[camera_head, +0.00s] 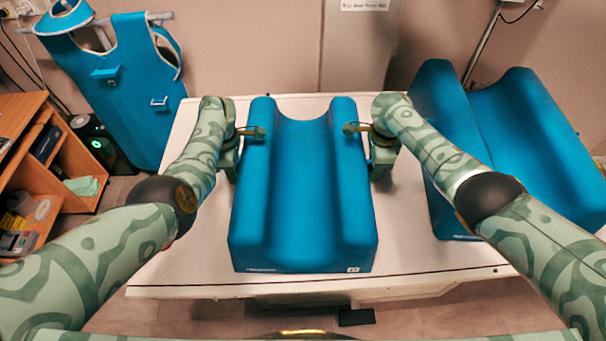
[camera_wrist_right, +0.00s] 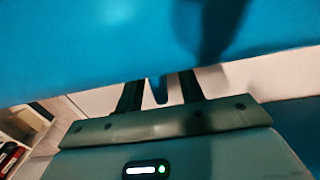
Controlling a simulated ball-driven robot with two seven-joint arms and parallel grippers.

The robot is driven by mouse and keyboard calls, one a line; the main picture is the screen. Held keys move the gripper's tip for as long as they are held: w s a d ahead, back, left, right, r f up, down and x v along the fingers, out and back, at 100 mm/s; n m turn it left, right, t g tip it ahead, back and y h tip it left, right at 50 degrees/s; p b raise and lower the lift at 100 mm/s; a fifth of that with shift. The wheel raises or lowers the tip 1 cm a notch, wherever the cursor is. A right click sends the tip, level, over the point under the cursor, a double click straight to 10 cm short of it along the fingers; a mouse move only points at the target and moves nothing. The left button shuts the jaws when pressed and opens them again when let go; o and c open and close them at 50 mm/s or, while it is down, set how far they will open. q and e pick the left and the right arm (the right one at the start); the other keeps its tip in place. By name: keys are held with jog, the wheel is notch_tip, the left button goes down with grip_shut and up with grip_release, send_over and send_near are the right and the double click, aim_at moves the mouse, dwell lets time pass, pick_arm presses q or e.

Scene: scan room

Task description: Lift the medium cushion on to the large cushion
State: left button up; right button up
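The medium cushion (camera_head: 316,190) is blue with a long groove and lies on the white table in the middle of the head view. The large blue cushion (camera_head: 540,125) is at the right, partly hidden by my right arm. My left gripper (camera_head: 257,132) is at the medium cushion's left side near its far end; its finger opening is unclear. My right gripper (camera_head: 351,128) is at the opposite side. In the right wrist view its dark fingers (camera_wrist_right: 160,92) stand apart, with blue cushion surface close above, partly hiding them. I cannot tell whether either gripper touches the cushion.
The white table (camera_head: 410,225) has a bare strip between the cushions. A wooden shelf (camera_head: 75,160) with small items stands at the left. A blue apron (camera_head: 120,95) hangs at the back left, with a dark device (camera_head: 93,138) near it. A wall closes the back.

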pick_arm(q)
jog(key=shift+f, duration=0.15)
pick_arm(e)
jog(key=shift+f, duration=0.15)
pick_arm(q)
grip_shut()
pick_arm(e)
grip_shut()
jog(key=shift+w, duration=0.1)
dwell(1.0)
